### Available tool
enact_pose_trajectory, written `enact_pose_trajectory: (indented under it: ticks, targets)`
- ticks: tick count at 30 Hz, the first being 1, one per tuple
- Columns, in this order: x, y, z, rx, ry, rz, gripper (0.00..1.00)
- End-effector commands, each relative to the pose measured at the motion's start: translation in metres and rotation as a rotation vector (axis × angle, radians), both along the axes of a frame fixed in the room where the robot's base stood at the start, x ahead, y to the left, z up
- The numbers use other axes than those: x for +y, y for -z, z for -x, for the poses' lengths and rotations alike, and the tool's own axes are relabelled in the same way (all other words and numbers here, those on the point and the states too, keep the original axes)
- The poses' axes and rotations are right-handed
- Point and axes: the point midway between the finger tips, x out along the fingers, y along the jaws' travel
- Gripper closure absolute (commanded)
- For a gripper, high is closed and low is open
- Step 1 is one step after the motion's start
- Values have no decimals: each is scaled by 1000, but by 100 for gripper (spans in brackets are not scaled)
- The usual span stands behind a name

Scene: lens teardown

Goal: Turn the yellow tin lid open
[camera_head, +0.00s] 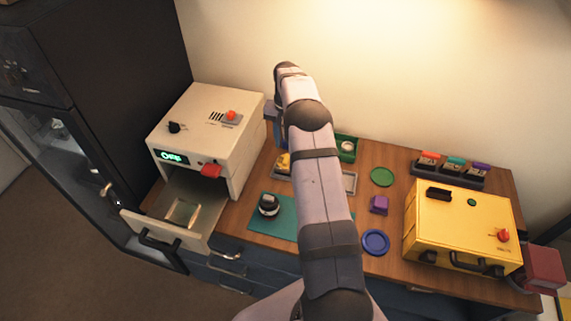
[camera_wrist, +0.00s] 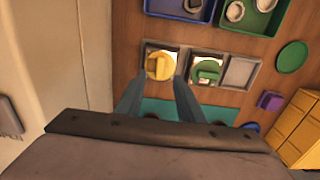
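The yellow tin lid (camera_wrist: 157,66) is round with a raised bar across it, and it sits in a light square holder in the wrist view. It also shows in the head view (camera_head: 284,161), left of my arm. My gripper (camera_wrist: 160,79) is open and empty, with its two fingers apart. The fingertips appear at the near left and near right of the yellow lid in the wrist view. I cannot tell how high they are above it or whether they touch it.
A green lid (camera_wrist: 207,71) and an empty grey square (camera_wrist: 240,72) lie right of the yellow lid. Blue (camera_wrist: 183,7) and green (camera_wrist: 256,21) trays stand behind. A white machine (camera_head: 209,130) with an open drawer stands left, and a yellow case (camera_head: 455,220) right.

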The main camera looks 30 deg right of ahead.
Motion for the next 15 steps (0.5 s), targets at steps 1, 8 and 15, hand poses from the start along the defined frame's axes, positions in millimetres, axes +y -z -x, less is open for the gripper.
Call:
enact_pose_trajectory:
  ticks: [1,8,15]
  targets:
    - [0,-7,0,-1,0,0,66]
    - [0,-27,0,-2,0,1,66]
    - [0,-49,0,-1,0,1,66]
